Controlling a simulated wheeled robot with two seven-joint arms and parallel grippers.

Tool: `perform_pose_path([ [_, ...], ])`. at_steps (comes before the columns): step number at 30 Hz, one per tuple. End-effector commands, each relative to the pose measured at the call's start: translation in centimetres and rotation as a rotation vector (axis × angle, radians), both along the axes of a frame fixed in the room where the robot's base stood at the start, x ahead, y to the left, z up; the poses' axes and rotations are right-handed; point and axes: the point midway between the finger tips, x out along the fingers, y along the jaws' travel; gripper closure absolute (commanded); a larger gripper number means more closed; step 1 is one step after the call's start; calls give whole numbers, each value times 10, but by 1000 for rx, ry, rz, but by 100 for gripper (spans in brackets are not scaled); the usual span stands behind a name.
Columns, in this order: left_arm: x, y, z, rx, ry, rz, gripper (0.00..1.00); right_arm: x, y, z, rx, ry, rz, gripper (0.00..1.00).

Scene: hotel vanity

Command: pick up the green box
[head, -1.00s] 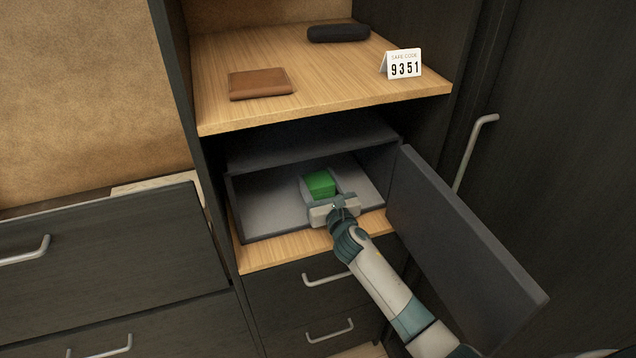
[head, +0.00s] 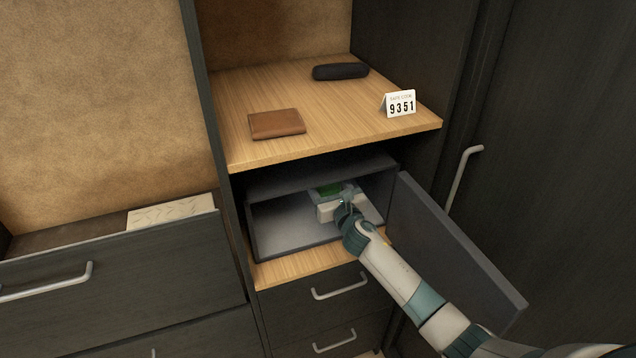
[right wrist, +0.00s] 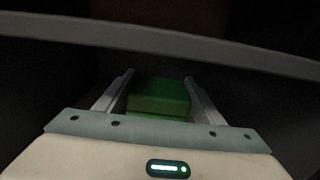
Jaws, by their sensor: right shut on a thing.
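The green box (head: 329,189) is inside the open safe (head: 281,226), partly hidden behind my right gripper in the head view. In the right wrist view the green box (right wrist: 158,98) sits between the two fingers of my right gripper (right wrist: 158,88). My right gripper (head: 333,195) reaches into the safe and is shut on the green box. I cannot tell whether the box touches the safe floor. My left gripper is not in view.
The safe door (head: 455,252) stands open to the right of my right arm. The wooden shelf (head: 350,125) above holds a brown wallet (head: 277,123), a black case (head: 340,71) and a code card (head: 400,103). A drawer (head: 120,275) is at the left.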

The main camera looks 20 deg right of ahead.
Motion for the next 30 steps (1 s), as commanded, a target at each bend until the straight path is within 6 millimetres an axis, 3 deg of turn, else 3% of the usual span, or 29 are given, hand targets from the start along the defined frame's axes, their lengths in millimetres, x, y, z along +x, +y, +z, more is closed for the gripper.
perform_pose_path([
  [4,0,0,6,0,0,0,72,2,-5,7,-2,-1,-1,64],
  [23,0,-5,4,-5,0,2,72,0,-4,5,-1,-1,-1,64],
  [30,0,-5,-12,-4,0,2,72,-28,13,-15,-10,-2,10,64],
])
